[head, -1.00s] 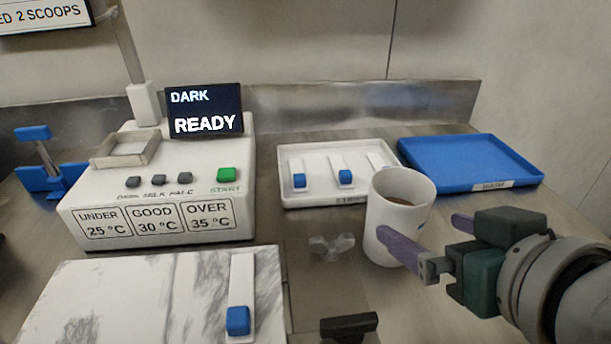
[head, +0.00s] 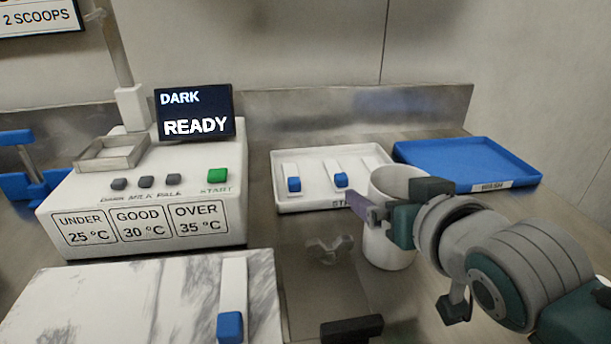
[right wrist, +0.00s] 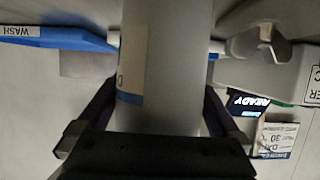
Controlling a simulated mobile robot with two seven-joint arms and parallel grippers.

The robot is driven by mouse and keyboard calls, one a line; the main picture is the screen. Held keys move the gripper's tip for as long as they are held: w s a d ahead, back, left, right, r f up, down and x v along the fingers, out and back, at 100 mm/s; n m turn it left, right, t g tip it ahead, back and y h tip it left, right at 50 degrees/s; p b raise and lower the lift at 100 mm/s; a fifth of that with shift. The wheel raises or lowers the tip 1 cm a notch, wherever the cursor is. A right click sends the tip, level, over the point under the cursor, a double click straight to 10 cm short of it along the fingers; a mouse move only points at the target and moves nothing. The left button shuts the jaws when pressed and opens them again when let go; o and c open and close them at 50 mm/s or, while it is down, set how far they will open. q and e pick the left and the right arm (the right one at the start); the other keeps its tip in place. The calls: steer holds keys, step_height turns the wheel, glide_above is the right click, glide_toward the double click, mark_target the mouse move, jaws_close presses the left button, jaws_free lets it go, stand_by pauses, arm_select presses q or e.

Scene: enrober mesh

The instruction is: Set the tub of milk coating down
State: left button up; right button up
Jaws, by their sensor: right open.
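The tub (head: 390,251) is white and round and stands upright on the steel counter, right of the middle in the head view. I cannot read its name there. My right gripper (head: 373,207) is at its upper part, with one purple finger across the near side; the other finger is hidden. In the right wrist view the tub (right wrist: 172,65) fills the space between the two dark fingers, with a blue-edged label on its side. The jaws are open around it. The tub's contents are hidden now.
A white tray (head: 287,204) with blue-ended scrapers and a blue wash tray (head: 465,150) lie behind the tub. A clear wing-shaped piece (head: 330,250) is left of it. The white machine (head: 150,205) reads DARK READY. A marble slab (head: 120,300) lies in front.

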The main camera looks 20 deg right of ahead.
steer(key=shift+w, duration=0.1)
steer(key=c, duration=1.3)
steer(key=shift+r, duration=0.1)
jaws_close()
